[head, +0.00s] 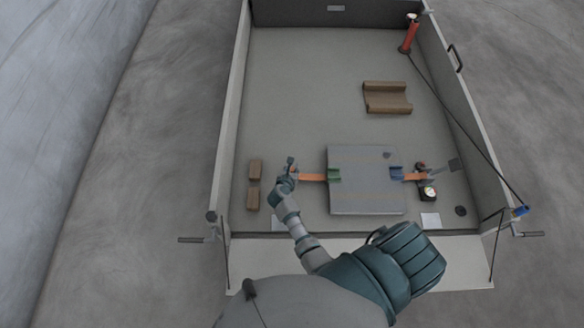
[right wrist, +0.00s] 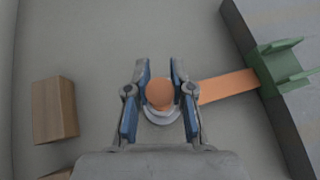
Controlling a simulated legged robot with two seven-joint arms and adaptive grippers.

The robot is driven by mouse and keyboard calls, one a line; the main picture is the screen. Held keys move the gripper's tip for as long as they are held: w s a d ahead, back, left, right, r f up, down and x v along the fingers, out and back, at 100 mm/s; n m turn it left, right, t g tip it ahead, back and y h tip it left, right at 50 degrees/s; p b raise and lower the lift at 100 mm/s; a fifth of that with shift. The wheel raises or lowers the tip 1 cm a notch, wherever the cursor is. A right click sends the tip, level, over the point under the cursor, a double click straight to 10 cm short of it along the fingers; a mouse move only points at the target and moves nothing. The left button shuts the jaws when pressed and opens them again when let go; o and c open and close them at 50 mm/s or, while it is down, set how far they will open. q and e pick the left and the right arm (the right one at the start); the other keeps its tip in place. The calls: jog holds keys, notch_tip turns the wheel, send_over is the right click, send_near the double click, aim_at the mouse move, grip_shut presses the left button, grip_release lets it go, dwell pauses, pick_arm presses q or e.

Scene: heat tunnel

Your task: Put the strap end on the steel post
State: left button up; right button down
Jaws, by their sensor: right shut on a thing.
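An orange strap (head: 312,177) runs left from a green clip (head: 334,175) on the grey slab (head: 368,205) to my right gripper (head: 290,171). In the right wrist view, the strap (right wrist: 228,86) leaves the green clip (right wrist: 282,68) and reaches the fingers. My right gripper (right wrist: 160,95) is shut on the round orange strap end (right wrist: 160,93). A pale round piece (right wrist: 163,117) shows just under it, probably the steel post's base. The fingers and strap end hide most of it, and I cannot tell whether the end is around the post or above it. My left gripper is not in view.
Brown blocks (head: 254,169) lie left of the gripper, near the side wall (head: 228,120). A brown cradle (head: 387,98) lies farther back. The bed's left back floor is clear.

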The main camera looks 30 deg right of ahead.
jog(key=shift+f+b, duration=0.75)
jog(key=shift+f, duration=0.3)
jog(key=c, duration=0.9)
grip_release()
jog(key=shift+r, duration=0.1)
notch_tip(320, 180, up, 10)
jog(key=shift+f, duration=0.1)
jog(key=shift+a+f, duration=0.1)
